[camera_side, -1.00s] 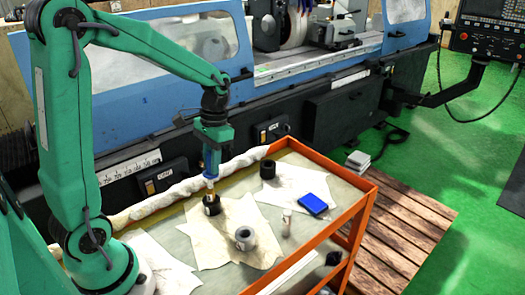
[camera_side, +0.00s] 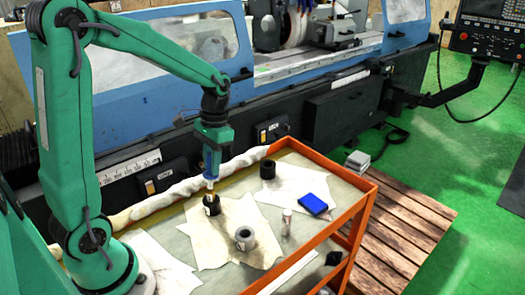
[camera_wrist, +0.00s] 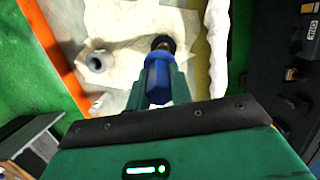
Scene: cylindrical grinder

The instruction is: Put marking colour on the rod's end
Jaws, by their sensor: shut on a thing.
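My gripper (camera_side: 212,168) is shut on a blue-handled rod (camera_wrist: 157,80), which points downward. In the side view its pale lower end (camera_side: 210,184) is just over or at the mouth of a black ring (camera_side: 211,205). I cannot tell whether it touches or enters the ring. In the wrist view the black ring (camera_wrist: 163,43) is partly hidden behind the rod and jaws. A blue pad (camera_side: 312,204) lies at the right of the cart top, apart from my gripper. A small pale cylinder (camera_side: 286,222) stands left of the pad.
A grey ring (camera_side: 245,238) and another black ring (camera_side: 268,169) stand on pale cloths. The cart's orange rim (camera_side: 325,173) bounds the work area. A rolled white cloth (camera_side: 175,191) runs along the back, and the blue grinder (camera_side: 165,50) stands behind.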

